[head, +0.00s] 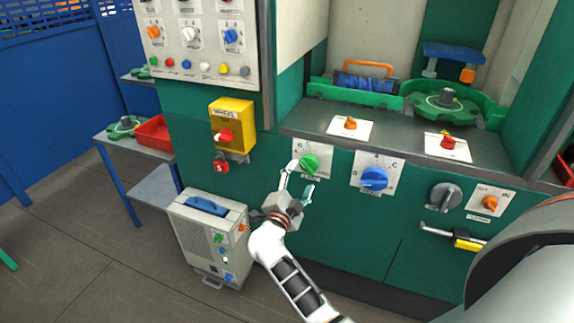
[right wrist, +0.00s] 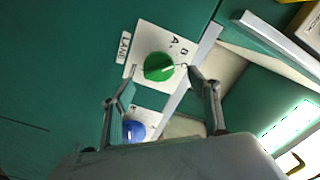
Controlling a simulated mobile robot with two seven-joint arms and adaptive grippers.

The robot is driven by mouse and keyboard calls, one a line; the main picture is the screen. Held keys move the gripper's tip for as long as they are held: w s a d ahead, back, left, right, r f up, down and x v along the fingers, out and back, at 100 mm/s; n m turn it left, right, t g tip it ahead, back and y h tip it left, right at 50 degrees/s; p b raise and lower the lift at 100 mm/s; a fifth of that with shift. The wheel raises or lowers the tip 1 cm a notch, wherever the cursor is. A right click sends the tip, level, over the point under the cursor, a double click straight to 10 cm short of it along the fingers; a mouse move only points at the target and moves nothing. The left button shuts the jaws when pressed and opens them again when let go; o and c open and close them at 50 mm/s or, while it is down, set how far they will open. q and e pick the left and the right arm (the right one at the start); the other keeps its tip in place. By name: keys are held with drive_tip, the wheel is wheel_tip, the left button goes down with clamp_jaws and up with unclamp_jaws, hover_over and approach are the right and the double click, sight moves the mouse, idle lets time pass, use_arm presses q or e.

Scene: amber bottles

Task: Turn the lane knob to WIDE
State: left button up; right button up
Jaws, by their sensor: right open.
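The lane knob is a round green dial (head: 309,163) on a white plate on the front of the green machine. In the right wrist view the green knob (right wrist: 158,67) has a pale pointer line, and its plate carries a "LANE" tag and letters. I cannot read the word WIDE. My right gripper (head: 300,178) is open just in front of the knob. In the right wrist view its fingertips (right wrist: 160,78) are apart, one on each side of the knob; I cannot tell whether they touch it. My left gripper is not in view.
A larger blue knob (head: 374,178) sits right of the green one. A grey knob (head: 444,196) and an orange knob (head: 489,202) are farther right. A yellow box with a red knob (head: 223,136) is to the left. A grey unit (head: 203,240) stands on the floor below.

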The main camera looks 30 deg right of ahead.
sight(306, 169)
drive_tip(key=shift+w+d+f, duration=0.1)
drive_tip(key=shift+w, duration=0.05)
drive_tip(key=x, duration=0.7)
drive_tip(key=shift+w+d+f, duration=0.1)
drive_tip(key=shift+d, duration=0.15)
drive_tip(key=c, duration=1.1)
